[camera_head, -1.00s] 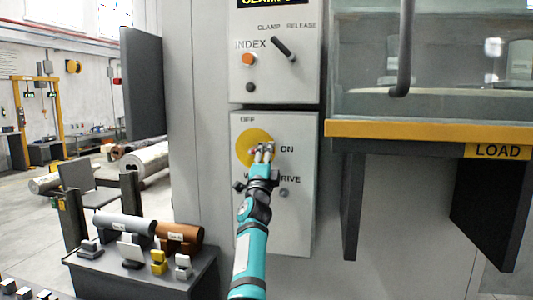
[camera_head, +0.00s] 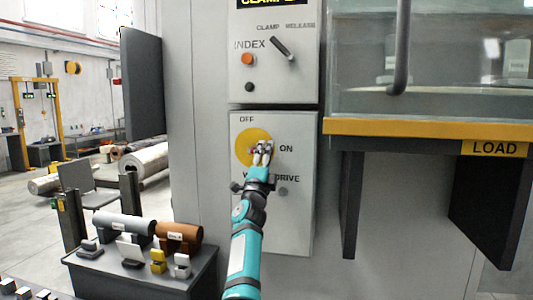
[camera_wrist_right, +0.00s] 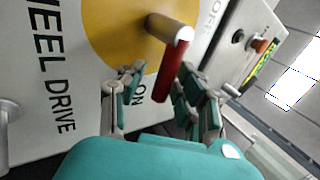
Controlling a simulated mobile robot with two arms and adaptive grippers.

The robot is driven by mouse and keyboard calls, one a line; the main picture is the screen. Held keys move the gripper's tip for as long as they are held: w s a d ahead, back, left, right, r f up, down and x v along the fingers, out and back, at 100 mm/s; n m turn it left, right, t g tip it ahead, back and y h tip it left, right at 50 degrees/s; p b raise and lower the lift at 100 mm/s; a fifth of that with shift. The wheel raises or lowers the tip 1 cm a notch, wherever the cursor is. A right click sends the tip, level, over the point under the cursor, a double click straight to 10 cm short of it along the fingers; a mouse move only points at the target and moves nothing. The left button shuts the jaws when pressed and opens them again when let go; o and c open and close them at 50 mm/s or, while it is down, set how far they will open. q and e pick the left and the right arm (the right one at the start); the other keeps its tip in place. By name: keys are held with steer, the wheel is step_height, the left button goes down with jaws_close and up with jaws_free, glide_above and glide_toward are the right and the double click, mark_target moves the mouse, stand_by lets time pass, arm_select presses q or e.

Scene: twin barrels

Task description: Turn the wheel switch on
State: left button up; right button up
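The wheel switch is a yellow disc (camera_head: 246,141) on a grey panel, with OFF above it, ON at its right and WHEEL DRIVE below. In the right wrist view the disc (camera_wrist_right: 112,30) carries a grey stub and a red handle (camera_wrist_right: 175,65). My right gripper (camera_head: 263,147) is at the disc's right side and covers part of it. In the wrist view its fingers (camera_wrist_right: 160,88) are apart, on either side of the red handle. A gap shows at the left finger; contact at the right fingers is unclear. My left gripper is not in view.
Above is a panel with a CLAMP/RELEASE lever (camera_head: 281,48) and an orange INDEX button (camera_head: 247,59). A yellow LOAD ledge (camera_head: 400,128) juts out at the right. A dark stand (camera_head: 130,280) with rollers and small blocks stands at lower left.

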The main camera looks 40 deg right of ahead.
steer(key=shift+o, duration=0.2)
steer(key=shift+d+r, duration=0.1)
steer(key=v, duration=0.7)
steer(key=shift+f, duration=0.25)
